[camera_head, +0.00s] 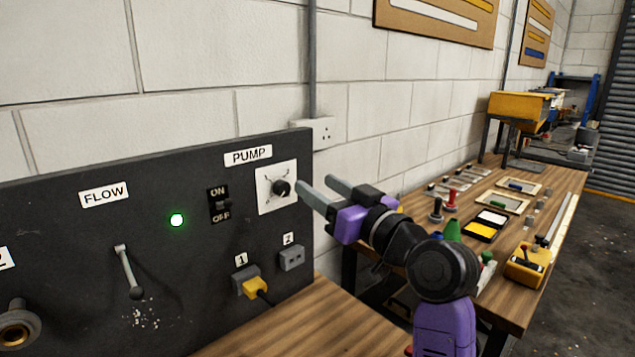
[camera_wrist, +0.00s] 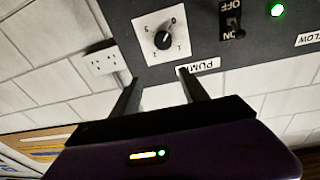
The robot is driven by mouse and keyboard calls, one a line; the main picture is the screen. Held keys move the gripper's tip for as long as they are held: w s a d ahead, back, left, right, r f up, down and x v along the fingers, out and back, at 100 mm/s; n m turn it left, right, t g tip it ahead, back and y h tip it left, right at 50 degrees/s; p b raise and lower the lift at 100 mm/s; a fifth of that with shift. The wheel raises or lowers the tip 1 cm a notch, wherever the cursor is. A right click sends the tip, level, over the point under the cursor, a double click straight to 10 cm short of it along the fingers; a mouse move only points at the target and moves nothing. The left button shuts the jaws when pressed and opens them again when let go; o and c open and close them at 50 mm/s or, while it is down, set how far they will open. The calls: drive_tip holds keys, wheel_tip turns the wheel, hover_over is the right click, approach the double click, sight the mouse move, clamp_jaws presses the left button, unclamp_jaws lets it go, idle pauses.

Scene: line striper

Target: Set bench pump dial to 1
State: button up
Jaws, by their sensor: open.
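The pump dial (camera_head: 282,188) is a black round knob on a white square plate below the PUMP label (camera_head: 248,156), on a dark panel. It also shows upside down in the wrist view (camera_wrist: 162,40), with small marks around it; I cannot read for sure which mark it points at. My gripper (camera_head: 314,183) is open and empty. Its two fingers point at the panel just right of the dial in the head view. In the wrist view my gripper's fingertips (camera_wrist: 154,77) are apart from the dial, which lies beyond the gap between them.
The panel (camera_head: 60,215) also holds an ON/OFF switch (camera_head: 220,205), a lit green lamp (camera_head: 176,220), a FLOW lever (camera_head: 127,272) and a yellow plug (camera_head: 255,286) at socket 1. A wall outlet (camera_head: 325,132) is behind. A cluttered wooden bench (camera_head: 545,190) runs to the right.

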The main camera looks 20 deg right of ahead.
sight(285, 191)
drive_tip(key=shift+n+g+y, duration=0.4)
drive_tip(key=shift+n+g, duration=0.3)
drive_tip(key=shift+g, duration=0.2)
drive_tip(key=w+a+f, duration=0.1)
drive_tip(key=w, duration=0.1)
drive_tip(key=w+a+f+p, duration=0.1)
drive_tip(key=w, duration=0.2)
drive_tip(key=w+a+f, duration=0.1)
drive_tip(key=w, duration=0.1)
drive_tip(key=shift+w+a+f, duration=0.15)
drive_tip(key=shift+w+a, duration=0.1)
drive_tip(key=shift+w, duration=0.05)
clamp_jaws()
